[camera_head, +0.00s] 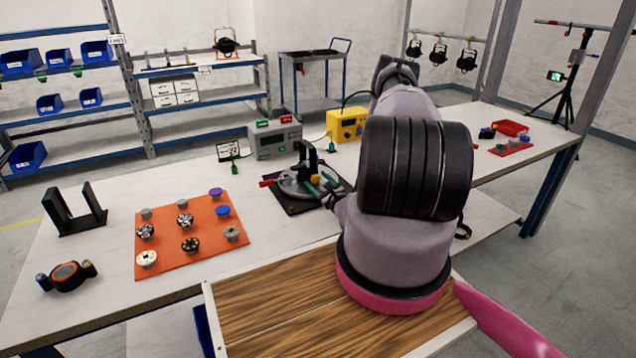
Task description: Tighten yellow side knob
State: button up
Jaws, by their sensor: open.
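A fixture with a round grey metal plate (292,187) stands on a black base (291,208) on the bench, left of my arm. A small yellow knob (315,178) shows on the right side of this fixture, below a black upright. A red-tipped handle (266,183) sticks out at the left, and a green piece (313,191) is just below the yellow knob. My gripper (331,195) is small in view at the fixture's right side, close to the yellow knob. It is open. My arm hides part of it, and I cannot tell whether it touches the knob.
An orange mat (180,254) with several knobs lies to the left. A grey power unit (273,140) and a yellow one (346,124) stand behind the fixture. A black U-shaped bracket (75,218) and a black round device (67,275) are at the far left.

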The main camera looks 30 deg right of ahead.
grip_shut()
jog(key=shift+m, duration=0.4)
jog(key=m, duration=0.4)
jog(key=shift+m, duration=0.3)
jog(key=m, duration=0.5)
jog(key=shift+m, duration=0.3)
grip_release()
